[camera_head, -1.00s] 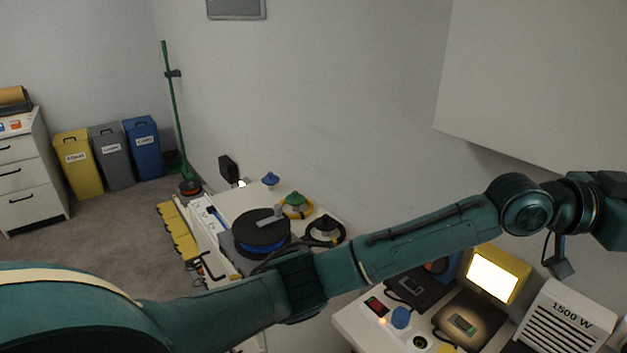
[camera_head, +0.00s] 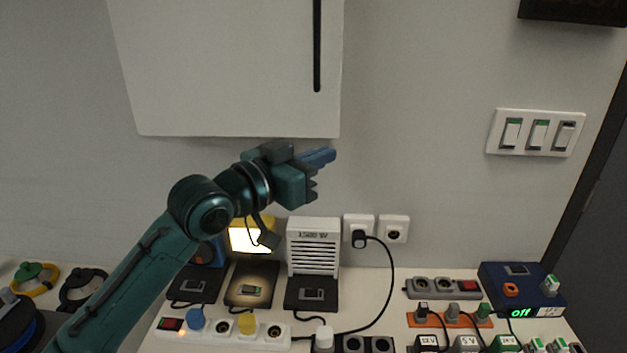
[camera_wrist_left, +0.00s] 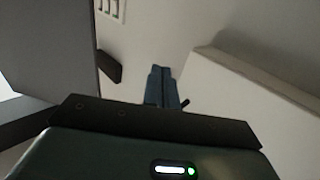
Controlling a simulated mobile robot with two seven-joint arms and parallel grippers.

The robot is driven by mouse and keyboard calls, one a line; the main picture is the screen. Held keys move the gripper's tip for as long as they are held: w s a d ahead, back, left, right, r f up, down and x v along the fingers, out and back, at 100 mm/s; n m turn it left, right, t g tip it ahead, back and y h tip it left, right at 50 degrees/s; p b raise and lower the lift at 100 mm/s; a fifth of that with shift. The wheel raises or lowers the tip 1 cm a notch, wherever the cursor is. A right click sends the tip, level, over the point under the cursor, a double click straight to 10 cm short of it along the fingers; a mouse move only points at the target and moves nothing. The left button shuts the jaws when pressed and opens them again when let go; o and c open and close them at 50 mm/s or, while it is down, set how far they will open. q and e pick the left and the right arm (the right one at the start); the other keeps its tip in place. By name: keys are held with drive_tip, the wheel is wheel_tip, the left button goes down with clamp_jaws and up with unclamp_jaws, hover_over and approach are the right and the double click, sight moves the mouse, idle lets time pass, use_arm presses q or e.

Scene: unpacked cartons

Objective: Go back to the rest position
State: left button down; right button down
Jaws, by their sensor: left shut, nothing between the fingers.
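My left gripper (camera_head: 322,158) is raised in front of the wall, just under the lower edge of a white cabinet (camera_head: 235,70). Its fingers point right and are shut together with nothing between them. In the left wrist view the shut blue fingers (camera_wrist_left: 162,85) show near the middle, with a pale panel close on the right side. My left arm reaches up from the lower left of the head view. My right gripper is in neither view.
Below the arm a worktop holds a lit yellow lamp (camera_head: 250,238), a white heater (camera_head: 313,245), a power strip (camera_head: 215,328) and a blue box (camera_head: 520,290) reading "off". Wall switches (camera_head: 535,132) are at the right. The wall between cabinet and switches is bare.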

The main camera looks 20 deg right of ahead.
use_arm(q)
drive_tip(key=s+a, duration=0.2)
drive_tip(key=s, duration=0.3)
drive_tip(key=a+f+n+t+y, duration=0.1)
drive_tip(key=a+f+n+y, duration=0.15)
drive_tip(key=a+f, duration=0.4)
drive_tip(key=s+a+f+n+t+y, duration=0.1)
drive_tip(key=a+f+n+t+y, duration=0.15)
drive_tip(key=f, duration=0.75)
drive_tip(key=a+f+n+t+y, duration=0.1)
drive_tip(key=a+f+n+y, duration=0.15)
drive_tip(key=a+f, duration=0.45)
drive_tip(key=s+a+f+n+g+y, duration=0.1)
drive_tip(key=s+a+f+y, duration=0.1)
drive_tip(key=s+a+f, duration=0.3)
drive_tip(key=s+a+f+g+y, duration=0.1)
drive_tip(key=s+a+f+y, duration=0.2)
drive_tip(key=s+f, duration=0.8)
wheel_tip(320, 180, down, 3)
drive_tip(key=shift+a+r+n, duration=0.1)
drive_tip(key=shift+a+n, duration=0.25)
drive_tip(key=shift+a, duration=0.65)
